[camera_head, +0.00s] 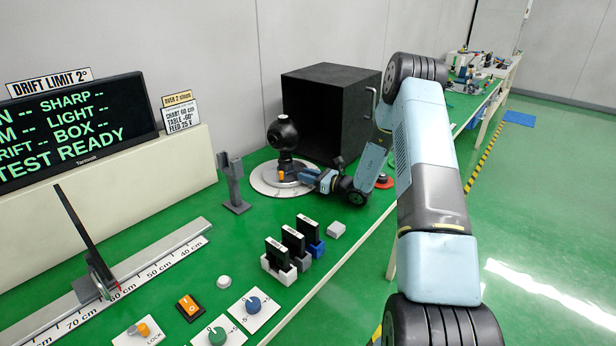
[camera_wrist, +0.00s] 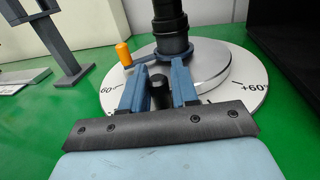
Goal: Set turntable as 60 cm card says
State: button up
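The turntable (camera_head: 262,180) is a pale round disc with a scale, and a black ball-shaped camera (camera_head: 283,133) stands on it. In the wrist view the disc (camera_wrist: 222,70) shows a 60 mark at left and +60 at right. An orange-tipped lever (camera_wrist: 123,53) points left from the camera post. The small card (camera_head: 182,117) reads chart 60 cm, table -60°, feed 25 V. My gripper (camera_wrist: 158,78) is low at the disc's near edge, its blue fingers on either side of a black peg (camera_wrist: 159,92). The fingers look open, with narrow gaps beside the peg.
A black open box (camera_head: 330,105) stands behind the turntable. A grey stand (camera_head: 234,185) is left of it. A ruler rail (camera_head: 150,272) carries a dark panel (camera_head: 85,238).

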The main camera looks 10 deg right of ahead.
grip_shut()
